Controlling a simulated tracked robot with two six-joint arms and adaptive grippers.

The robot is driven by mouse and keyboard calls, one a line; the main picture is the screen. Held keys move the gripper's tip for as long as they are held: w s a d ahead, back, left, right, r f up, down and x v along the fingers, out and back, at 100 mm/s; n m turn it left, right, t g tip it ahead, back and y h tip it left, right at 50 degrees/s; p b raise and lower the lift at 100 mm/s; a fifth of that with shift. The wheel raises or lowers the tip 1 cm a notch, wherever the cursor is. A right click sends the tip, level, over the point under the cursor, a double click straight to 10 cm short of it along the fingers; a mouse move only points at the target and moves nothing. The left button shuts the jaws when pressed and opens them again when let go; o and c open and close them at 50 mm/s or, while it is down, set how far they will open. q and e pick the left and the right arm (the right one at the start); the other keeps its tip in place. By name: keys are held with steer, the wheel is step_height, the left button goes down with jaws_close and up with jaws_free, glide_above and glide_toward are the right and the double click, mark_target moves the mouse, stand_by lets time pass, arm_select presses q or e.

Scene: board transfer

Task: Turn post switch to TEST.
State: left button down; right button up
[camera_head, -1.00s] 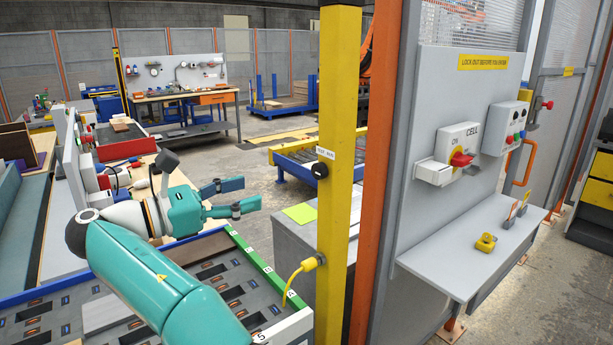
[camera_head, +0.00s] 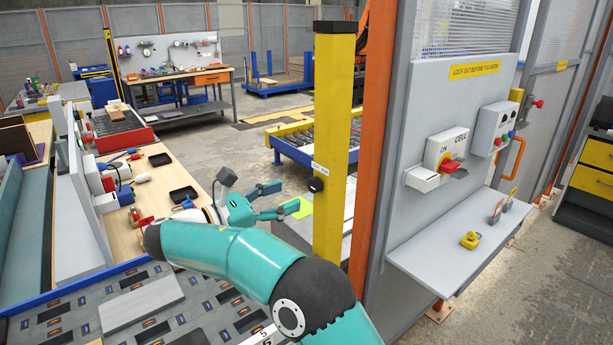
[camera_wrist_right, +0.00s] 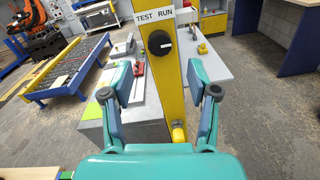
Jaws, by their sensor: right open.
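The post switch (camera_head: 315,185) is a black round knob on the yellow post (camera_head: 334,130), under a small white label. In the right wrist view the knob (camera_wrist_right: 159,42) sits below a label reading TEST on the left and RUN on the right. My right gripper (camera_head: 272,201) is open and empty, a little left of the post in the head view. In the right wrist view its fingers (camera_wrist_right: 160,98) are spread, with the knob ahead and above, between them and not touched. My left gripper is not in view.
An orange upright (camera_head: 373,140) stands just right of the yellow post. A grey panel bears a red cell switch (camera_head: 447,158), with a shelf (camera_head: 440,240) below it holding a yellow padlock (camera_head: 470,240).

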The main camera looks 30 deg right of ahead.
mark_target(310, 186)
steer(key=d, duration=0.6)
steer(key=shift+w+f+p, duration=0.15)
steer(key=shift+w+p, duration=0.05)
steer(key=shift+p, duration=0.15)
steer(key=shift+c, duration=0.3)
steer(key=c, duration=1.1)
jaws_close()
